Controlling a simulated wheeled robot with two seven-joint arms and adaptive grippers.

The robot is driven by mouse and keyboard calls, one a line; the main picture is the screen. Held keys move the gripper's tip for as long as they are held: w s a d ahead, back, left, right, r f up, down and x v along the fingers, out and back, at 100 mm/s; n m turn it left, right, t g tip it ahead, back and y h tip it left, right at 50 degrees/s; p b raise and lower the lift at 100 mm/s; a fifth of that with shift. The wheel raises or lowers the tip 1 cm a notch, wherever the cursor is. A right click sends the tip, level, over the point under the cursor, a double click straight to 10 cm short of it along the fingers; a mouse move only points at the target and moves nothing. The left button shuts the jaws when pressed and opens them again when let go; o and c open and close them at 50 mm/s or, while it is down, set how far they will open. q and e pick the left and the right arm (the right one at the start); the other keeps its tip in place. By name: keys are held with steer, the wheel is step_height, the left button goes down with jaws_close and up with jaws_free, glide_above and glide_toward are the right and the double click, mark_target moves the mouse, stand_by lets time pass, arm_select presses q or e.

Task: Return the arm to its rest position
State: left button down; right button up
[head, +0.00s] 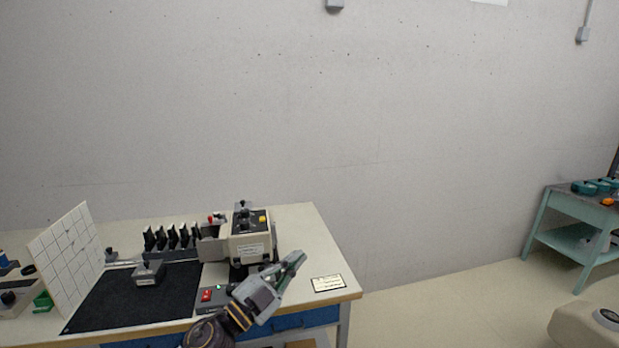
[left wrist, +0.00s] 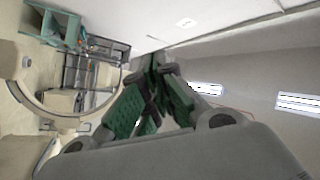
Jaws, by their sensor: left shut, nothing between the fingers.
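My left gripper (head: 292,262) is raised in front of the right part of the workbench in the head view, with its fingers pointing up and to the right. Its fingers are shut and hold nothing. In the left wrist view the green-padded fingers (left wrist: 158,62) come together at their tips, with open room beyond them. My left arm comes in from the bottom edge of the head view. My right gripper shows in neither view.
The workbench (head: 300,222) carries a beige device (head: 250,240), a row of black plates (head: 172,237), a black mat (head: 115,300) and a white gridded panel (head: 62,255). A teal cart (head: 570,205) stands at the right.

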arm_select(q)
steer(key=s+a+f+n+y, duration=0.1)
steer(key=a+f+n+y, duration=1.3)
steer(key=a+n+y, duration=0.15)
steer(key=s+a+f+n+g, duration=0.1)
steer(key=s+a+f+g, duration=0.1)
steer(key=s+f+g, duration=0.7)
steer(key=s+a+f+n+g, duration=0.1)
steer(key=s+f+g, duration=0.2)
steer(key=s+f, duration=0.75)
steer(key=s+f+g, duration=0.1)
steer(key=s+f, duration=0.2)
steer(key=f, duration=1.2)
steer(key=s+f, duration=0.3)
steer(key=f, duration=1.3)
steer(key=s+a+f, duration=0.2)
steer(key=s+f, duration=0.7)
steer(key=s, duration=0.2)
steer(key=s+a+f+g, duration=0.1)
steer(key=s+a+f, duration=0.1)
steer(key=s+f, duration=0.8)
steer(key=shift+s+m, duration=0.45)
steer(key=shift+a, duration=0.1)
